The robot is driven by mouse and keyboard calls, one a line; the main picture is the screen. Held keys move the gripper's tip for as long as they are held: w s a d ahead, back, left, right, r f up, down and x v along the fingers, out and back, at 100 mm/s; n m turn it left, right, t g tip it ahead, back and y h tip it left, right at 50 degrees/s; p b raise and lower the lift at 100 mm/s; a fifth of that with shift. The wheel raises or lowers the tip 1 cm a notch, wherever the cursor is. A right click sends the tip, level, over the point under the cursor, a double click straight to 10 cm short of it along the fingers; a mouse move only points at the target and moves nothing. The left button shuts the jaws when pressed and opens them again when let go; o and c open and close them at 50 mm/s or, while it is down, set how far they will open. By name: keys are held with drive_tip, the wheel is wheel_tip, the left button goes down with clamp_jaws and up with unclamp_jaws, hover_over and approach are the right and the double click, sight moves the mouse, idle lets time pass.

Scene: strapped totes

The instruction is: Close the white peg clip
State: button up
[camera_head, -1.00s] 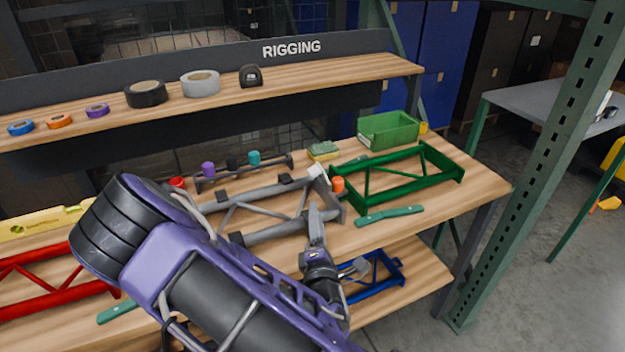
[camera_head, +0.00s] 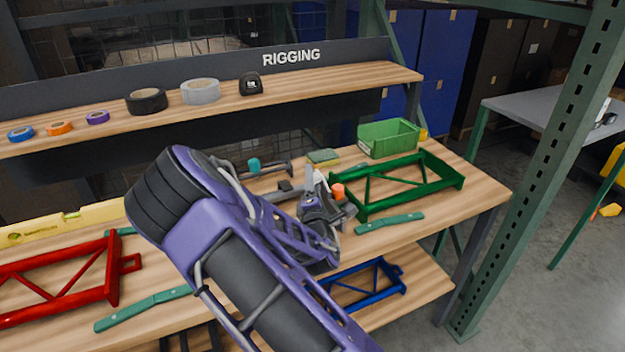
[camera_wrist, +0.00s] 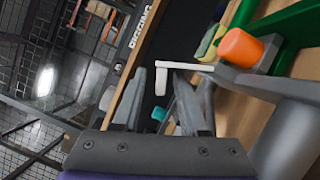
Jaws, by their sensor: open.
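The white peg clip (camera_wrist: 190,66) is a thin white bar with a bent end in the wrist view. Its right end meets the grey frame (camera_wrist: 282,90), and its bent end lies between my finger lines, beyond the tips. In the head view a small white part of it (camera_head: 320,175) shows just behind my gripper (camera_head: 318,192). My gripper (camera_wrist: 159,74) is open, with its two grey fingers apart on either side of the bent end. I cannot tell whether they touch it. Most of the grey frame is hidden by my arm in the head view.
An orange cap (camera_head: 338,190) stands close to my gripper's right. A green frame (camera_head: 410,187) and a green bin (camera_head: 388,138) are right and behind. A teal-capped peg (camera_head: 254,165) and a sponge (camera_head: 323,156) lie behind. A red frame (camera_head: 70,280) is at left.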

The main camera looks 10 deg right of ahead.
clamp_jaws()
